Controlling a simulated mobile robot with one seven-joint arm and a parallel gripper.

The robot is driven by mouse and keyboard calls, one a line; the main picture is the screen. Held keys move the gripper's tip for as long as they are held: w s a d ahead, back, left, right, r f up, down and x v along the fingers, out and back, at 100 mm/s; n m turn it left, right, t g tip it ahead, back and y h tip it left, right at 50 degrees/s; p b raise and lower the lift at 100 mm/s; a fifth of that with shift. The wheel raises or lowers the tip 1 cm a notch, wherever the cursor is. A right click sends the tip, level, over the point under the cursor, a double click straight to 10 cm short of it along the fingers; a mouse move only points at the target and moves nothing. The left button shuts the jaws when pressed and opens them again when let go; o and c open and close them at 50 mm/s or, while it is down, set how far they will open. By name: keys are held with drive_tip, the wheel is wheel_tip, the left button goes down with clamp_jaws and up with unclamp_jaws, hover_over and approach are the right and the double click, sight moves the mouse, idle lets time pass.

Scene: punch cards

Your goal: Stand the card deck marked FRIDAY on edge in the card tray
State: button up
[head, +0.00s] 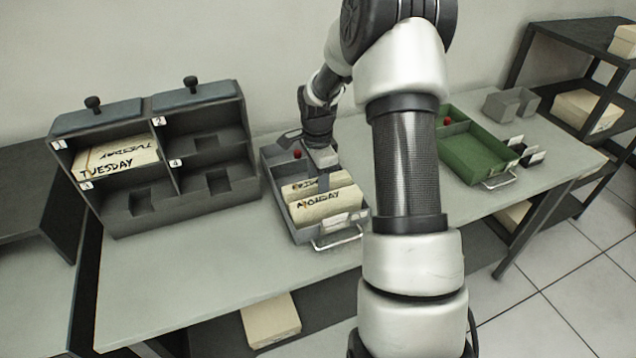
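The grey card tray (278,205) stands on the table, left of my arm. A cream deck marked MONDAY (328,205) stands on edge at its front.
A green tray (470,160) and small grey holder (511,103) are at right. Table front left is clear.

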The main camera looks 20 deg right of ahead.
wheel_tip(320, 180, up, 18)
drive_tip(key=shift+f, duration=0.25)
